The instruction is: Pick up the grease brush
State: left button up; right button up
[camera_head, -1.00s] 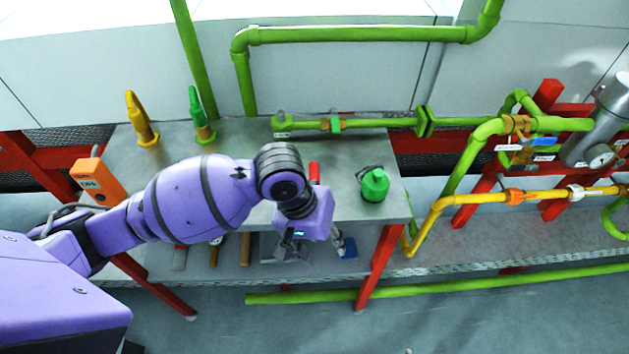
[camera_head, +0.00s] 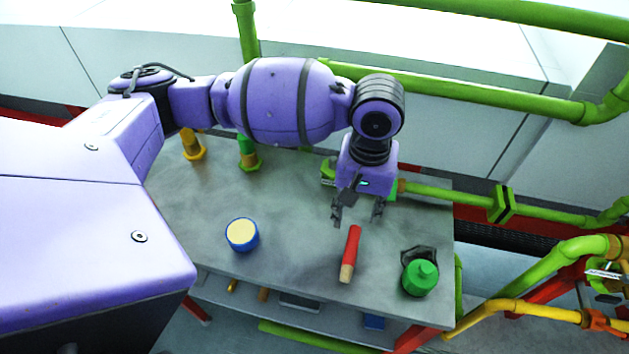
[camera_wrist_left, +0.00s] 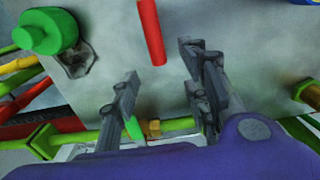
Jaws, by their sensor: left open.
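The grease brush, a red handle with a pale tan end (camera_head: 350,255), lies on the grey tabletop near its front edge, with the tan end toward the front. My left gripper (camera_head: 357,214) is open and empty, just behind the red end, with its fingers pointing toward it. In the left wrist view, the red handle (camera_wrist_left: 151,32) shows ahead of and between the two open fingers (camera_wrist_left: 160,82), apart from both; its tan end is out of that frame. My right gripper is not in view.
Green pipework (camera_head: 455,196) runs behind the table (camera_head: 200,255). Yellow (camera_head: 192,146) and green (camera_head: 248,154) upright items stand at the back left.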

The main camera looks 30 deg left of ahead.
aim_at(355, 233)
pick_arm(q)
jog(key=shift+s+f, duration=0.35)
jog(key=shift+f, duration=0.25)
jog(key=shift+s+f, duration=0.3)
jog(key=shift+f, duration=0.3)
jog(key=f, duration=0.3)
jog(key=shift+w+d+f+b, duration=0.2)
jog(key=shift+d+f+b, duration=0.05)
jog(key=shift+f+b, duration=0.15)
jog(key=shift+f, duration=0.4)
jog(key=c, duration=0.6)
grip_shut()
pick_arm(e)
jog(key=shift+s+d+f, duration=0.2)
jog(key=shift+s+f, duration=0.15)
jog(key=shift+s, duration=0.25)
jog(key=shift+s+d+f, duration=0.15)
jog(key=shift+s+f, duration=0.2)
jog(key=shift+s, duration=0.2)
